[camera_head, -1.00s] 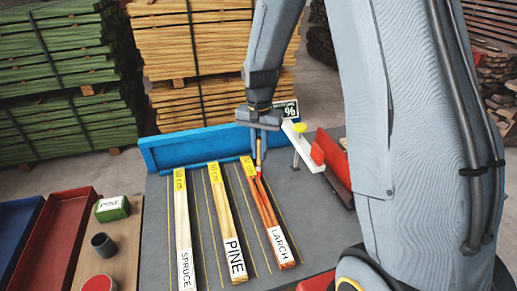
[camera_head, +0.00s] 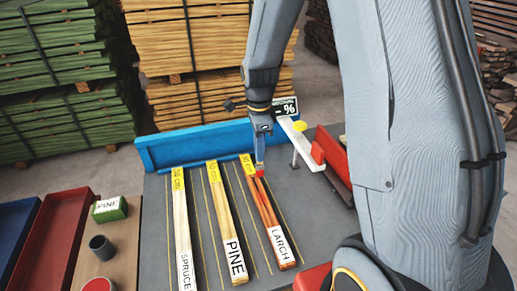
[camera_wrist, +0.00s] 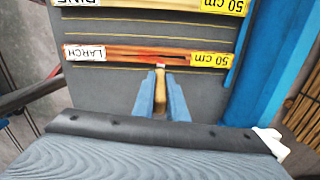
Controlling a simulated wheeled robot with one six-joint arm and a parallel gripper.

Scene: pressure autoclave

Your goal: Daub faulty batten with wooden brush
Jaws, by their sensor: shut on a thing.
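Three battens lie side by side on a grey bench: spruce (camera_head: 181,230), pine (camera_head: 226,222) and larch (camera_head: 268,218), each with a yellow 50 cm mark at its far end. The larch batten, also in the wrist view (camera_wrist: 140,54), has red-orange streaks along its face. My gripper (camera_head: 260,158) is shut on the wooden brush (camera_wrist: 160,92), which shows between the fingers in the wrist view. The brush's red tip is at the larch batten near its yellow end. I cannot tell whether it touches the wood.
A blue fence (camera_head: 205,147) runs along the bench's far edge. A white lever (camera_head: 300,145), a red block (camera_head: 331,155) and a % display (camera_head: 285,107) stand right of the battens.

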